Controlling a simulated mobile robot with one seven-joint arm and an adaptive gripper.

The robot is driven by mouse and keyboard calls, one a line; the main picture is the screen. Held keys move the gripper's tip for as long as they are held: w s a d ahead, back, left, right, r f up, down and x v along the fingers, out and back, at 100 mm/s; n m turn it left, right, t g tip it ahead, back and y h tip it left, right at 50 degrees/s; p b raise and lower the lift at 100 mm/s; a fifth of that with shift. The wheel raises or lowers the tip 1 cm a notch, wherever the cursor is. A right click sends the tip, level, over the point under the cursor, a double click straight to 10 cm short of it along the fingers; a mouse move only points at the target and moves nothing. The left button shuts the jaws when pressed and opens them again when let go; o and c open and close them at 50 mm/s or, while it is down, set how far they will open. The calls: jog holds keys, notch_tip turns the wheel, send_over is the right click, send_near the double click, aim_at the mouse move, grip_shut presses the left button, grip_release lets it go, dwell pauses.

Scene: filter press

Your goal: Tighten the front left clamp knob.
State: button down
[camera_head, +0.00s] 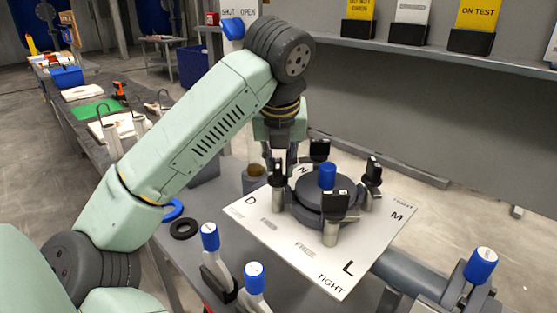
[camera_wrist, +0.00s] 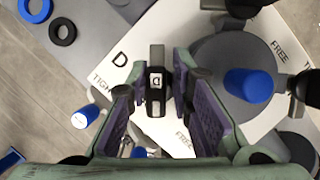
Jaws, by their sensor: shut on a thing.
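A round dark grey filter press (camera_head: 312,190) sits on a white plate (camera_head: 250,222) with a blue cap (camera_head: 327,176) on top and black clamp knobs around it. My gripper (camera_head: 279,164) reaches down at the left clamp, beside the plate's letter D. In the wrist view, its purple-padded fingers (camera_wrist: 158,78) stand on both sides of that black clamp knob (camera_wrist: 156,58), which bears a small white label. My gripper is shut on this knob; the contact faces are partly hidden. The nearest clamp knob (camera_head: 336,200), the right one (camera_head: 374,170) and the back one (camera_head: 319,150) are apart from it.
Blue-topped handles (camera_head: 210,238) stand at the bench's near edge, and another (camera_head: 481,265) stands at right. A black ring (camera_head: 184,228) and a blue ring (camera_head: 172,209) lie left of the plate. A shelf with signs (camera_head: 477,42) runs behind.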

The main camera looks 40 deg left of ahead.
jog(key=shift+s+a+f+m+b, duration=0.15)
jog(key=shift+m+b, duration=0.15)
jog(key=m+h+b, duration=0.1)
jog(key=m, duration=0.1)
jog(key=shift+m, duration=0.4)
jog(key=m, duration=0.1)
jog(key=m+h, duration=0.1)
jog(key=m, duration=0.1)
jog(key=m+h, duration=0.1)
jog(key=m, duration=0.1)
jog(key=shift+d+t, duration=0.35)
jog(key=shift+t, duration=0.05)
jog(key=m+h, duration=0.1)
jog(key=m, duration=0.1)
jog(key=m+h, duration=0.1)
jog(key=m, duration=0.2)
jog(key=shift+d+g+p, duration=0.2)
jog(key=shift+g+p, duration=0.1)
jog(key=shift+p, duration=0.05)
jog(key=shift+d+m+g+h+p, duration=0.1)
jog(key=shift+m+g+h+p, duration=0.2)
jog(key=shift+m, duration=0.8)
jog(key=shift+d+m+g+h+p, duration=0.15)
jog(key=shift+m+h+p, duration=0.25)
jog(key=shift+m, duration=0.7)
jog(key=shift+s, duration=0.1)
jog(key=c, duration=1.6)
grip_release()
jog(key=shift+o, duration=0.2)
jog(key=shift+a, duration=0.1)
